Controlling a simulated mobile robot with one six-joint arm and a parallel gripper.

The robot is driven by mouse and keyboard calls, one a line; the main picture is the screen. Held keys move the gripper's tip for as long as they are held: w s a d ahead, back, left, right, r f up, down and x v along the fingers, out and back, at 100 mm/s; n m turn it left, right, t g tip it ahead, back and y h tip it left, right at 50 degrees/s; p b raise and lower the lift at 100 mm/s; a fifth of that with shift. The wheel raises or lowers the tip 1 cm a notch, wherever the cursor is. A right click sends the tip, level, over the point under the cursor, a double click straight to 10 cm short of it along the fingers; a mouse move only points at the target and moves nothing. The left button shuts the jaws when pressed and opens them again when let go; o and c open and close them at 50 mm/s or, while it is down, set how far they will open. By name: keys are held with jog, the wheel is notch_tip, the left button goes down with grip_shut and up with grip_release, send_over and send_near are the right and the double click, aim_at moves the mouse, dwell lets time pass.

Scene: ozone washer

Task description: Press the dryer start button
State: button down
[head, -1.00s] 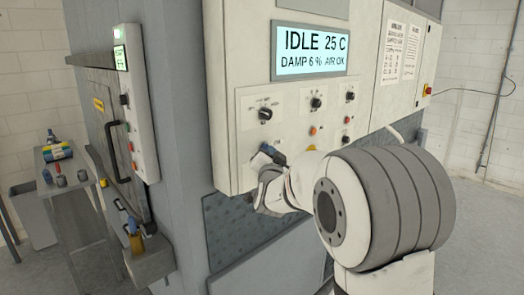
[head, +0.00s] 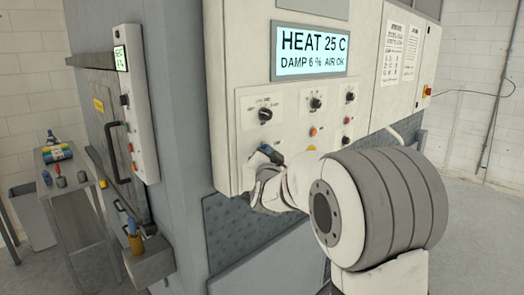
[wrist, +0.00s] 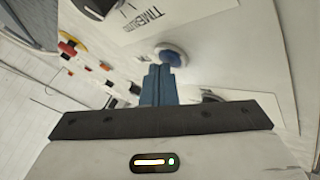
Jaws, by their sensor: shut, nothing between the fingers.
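In the head view my gripper (head: 268,152) is at the panel's lower left, under the large black dial (head: 265,114), and hides the button. The display (head: 311,51) reads HEAT 25 C, DAMP 6 %, AIR OK.
Right of my gripper are a red button (head: 313,132), a yellow button and more dials. An emergency stop (head: 427,91) is at the far right. A door with a black handle (head: 118,152) and a narrow side panel (head: 138,105) stand left. A side table (head: 75,183) holds small items.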

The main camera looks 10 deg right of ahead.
dwell(0.4)
jog(key=shift+s+d+b, duration=0.45)
jog(key=shift+s+b, duration=0.25)
jog(key=shift+b, duration=0.15)
jog(key=s+d+b, duration=0.1)
jog(key=s+b, duration=0.1)
jog(key=s+d+b, duration=0.2)
dwell(0.6)
